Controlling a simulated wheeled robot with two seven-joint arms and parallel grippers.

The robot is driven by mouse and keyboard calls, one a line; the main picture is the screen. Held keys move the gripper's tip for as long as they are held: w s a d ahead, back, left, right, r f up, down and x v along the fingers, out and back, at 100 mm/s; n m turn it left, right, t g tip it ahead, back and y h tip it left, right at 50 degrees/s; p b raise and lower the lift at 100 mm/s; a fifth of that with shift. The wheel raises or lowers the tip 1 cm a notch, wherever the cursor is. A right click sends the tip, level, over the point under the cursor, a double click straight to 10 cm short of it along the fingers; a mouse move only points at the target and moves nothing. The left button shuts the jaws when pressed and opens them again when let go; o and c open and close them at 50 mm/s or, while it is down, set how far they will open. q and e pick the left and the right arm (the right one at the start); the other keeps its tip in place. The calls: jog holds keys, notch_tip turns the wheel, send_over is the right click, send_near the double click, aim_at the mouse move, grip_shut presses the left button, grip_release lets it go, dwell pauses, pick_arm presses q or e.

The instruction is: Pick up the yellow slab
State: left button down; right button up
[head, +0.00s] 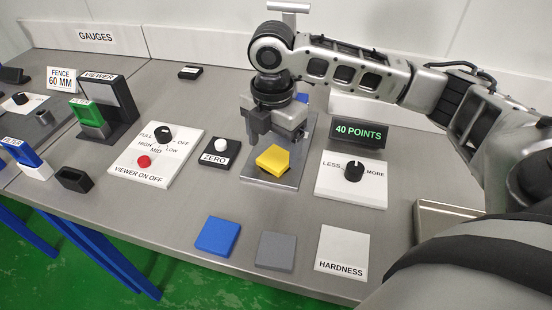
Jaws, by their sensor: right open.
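The yellow slab (273,159) lies on the grey metal plate of a gauge stand (262,179) near the middle of the bench. My right gripper (275,138) is just above and behind the slab, pointing down. It is open, and the slab is not between its fingers as far as I can see. The arm hides most of the stand's upper part. My left gripper is not in view.
A blue slab (218,235), a grey slab (275,250) and a white HARDNESS card (342,253) lie along the front. A ZERO button box (220,152) is left of the stand. A LESS/MORE knob panel (351,182) and a 40 POINTS display (358,132) are right.

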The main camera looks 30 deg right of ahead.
aim_at(273, 161)
jog(key=shift+f, duration=1.55)
jog(key=c, duration=1.2)
jog(key=shift+o, duration=0.2)
jog(key=shift+r, duration=0.15)
